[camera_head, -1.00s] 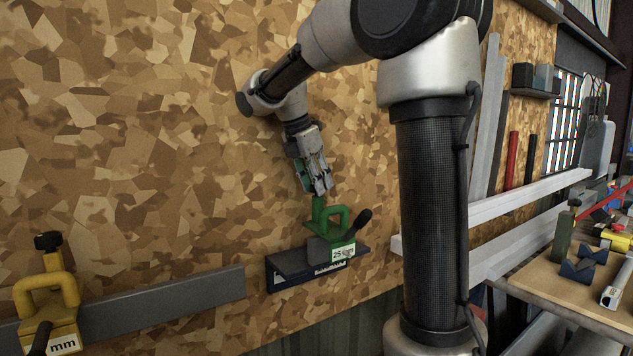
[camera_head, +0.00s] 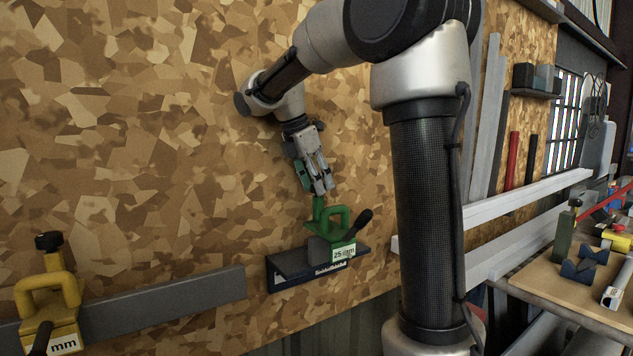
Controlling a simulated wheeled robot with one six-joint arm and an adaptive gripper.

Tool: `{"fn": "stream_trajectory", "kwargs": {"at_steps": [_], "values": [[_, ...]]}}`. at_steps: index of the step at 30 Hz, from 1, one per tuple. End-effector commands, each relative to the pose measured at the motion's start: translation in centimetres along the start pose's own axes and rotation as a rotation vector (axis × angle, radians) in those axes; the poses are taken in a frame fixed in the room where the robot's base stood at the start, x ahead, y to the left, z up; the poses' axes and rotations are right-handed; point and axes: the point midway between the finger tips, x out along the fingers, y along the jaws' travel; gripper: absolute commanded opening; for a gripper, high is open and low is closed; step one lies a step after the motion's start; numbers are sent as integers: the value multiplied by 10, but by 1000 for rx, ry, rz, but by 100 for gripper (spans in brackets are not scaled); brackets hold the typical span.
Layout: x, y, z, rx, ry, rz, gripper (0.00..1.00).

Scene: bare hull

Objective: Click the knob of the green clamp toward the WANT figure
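The green clamp (camera_head: 341,219) sits on a dark grey ledge (camera_head: 291,264) on the wall. It has a green loop body, a black-tipped lever at its right and a label at its front that seems to read 25 mm. A green stem rises at its left toward my gripper (camera_head: 322,190). My gripper points down from above, with its fingertips at the top of that stem. The knob itself is hidden or cannot be made out behind the fingers. I cannot tell whether the fingers touch it or how wide they are apart.
A yellow clamp (camera_head: 49,296) with a black knob and an mm label sits on a grey rail (camera_head: 165,300) at lower left. White beams (camera_head: 525,198) and a cluttered workbench (camera_head: 570,285) stand at right. The chipboard wall (camera_head: 150,130) around the gripper is bare.

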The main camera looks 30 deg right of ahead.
Motion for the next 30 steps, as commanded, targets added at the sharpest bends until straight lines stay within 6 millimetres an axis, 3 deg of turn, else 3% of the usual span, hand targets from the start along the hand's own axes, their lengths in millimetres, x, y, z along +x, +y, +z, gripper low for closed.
{"fn": "stream_trajectory", "kwargs": {"at_steps": [8,22,30], "values": [[-6,1,0,0,0,2,43],[-99,1,-1,-1,0,3,43],[-120,0,0,0,0,0,43]]}}
